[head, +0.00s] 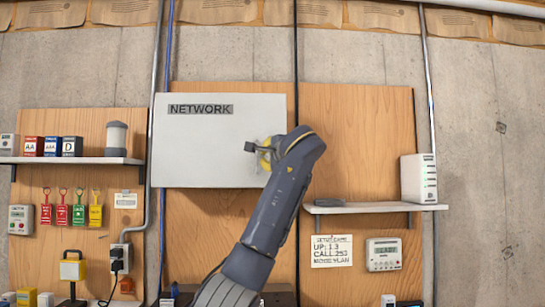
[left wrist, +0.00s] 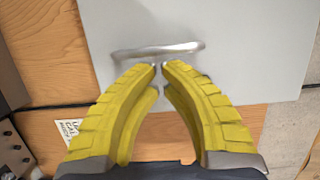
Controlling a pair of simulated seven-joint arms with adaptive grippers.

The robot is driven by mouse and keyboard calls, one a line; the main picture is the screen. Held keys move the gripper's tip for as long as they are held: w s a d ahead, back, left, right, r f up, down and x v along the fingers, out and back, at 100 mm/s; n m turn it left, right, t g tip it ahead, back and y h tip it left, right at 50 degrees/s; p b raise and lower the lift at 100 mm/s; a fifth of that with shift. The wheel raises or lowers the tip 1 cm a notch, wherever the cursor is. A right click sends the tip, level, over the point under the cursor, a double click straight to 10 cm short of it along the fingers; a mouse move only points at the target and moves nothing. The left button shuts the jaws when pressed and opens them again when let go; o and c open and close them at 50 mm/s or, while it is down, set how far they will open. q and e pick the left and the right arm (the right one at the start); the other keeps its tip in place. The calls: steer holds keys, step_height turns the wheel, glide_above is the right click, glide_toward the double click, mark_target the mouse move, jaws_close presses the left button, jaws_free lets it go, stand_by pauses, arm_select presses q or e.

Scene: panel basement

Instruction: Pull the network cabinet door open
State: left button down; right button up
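The network cabinet (head: 210,150) is a pale grey-white box on the wooden wall panel, with a dark "NETWORK" label at its upper left. Its front looks flat and closed. My left gripper (head: 262,155) is in front of the door's right part; its fingers are partly hidden by my wrist. In the left wrist view the door (left wrist: 240,40) fills the top, and a metal bar handle (left wrist: 158,50) runs across it. The yellow fingertips (left wrist: 160,68) are almost together at the bar's lower edge; I cannot tell whether they touch it. My right gripper is not in view.
Left of the cabinet a shelf (head: 70,160) holds small boxes and a canister, with coloured tags below. A right shelf (head: 375,209) carries a white device (head: 418,178). A note card (head: 331,251) and a meter (head: 384,254) hang below it. Conduits flank the panel.

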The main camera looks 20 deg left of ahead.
arm_select(q)
steer(key=shift+x, duration=1)
steer(key=shift+s, duration=0.1)
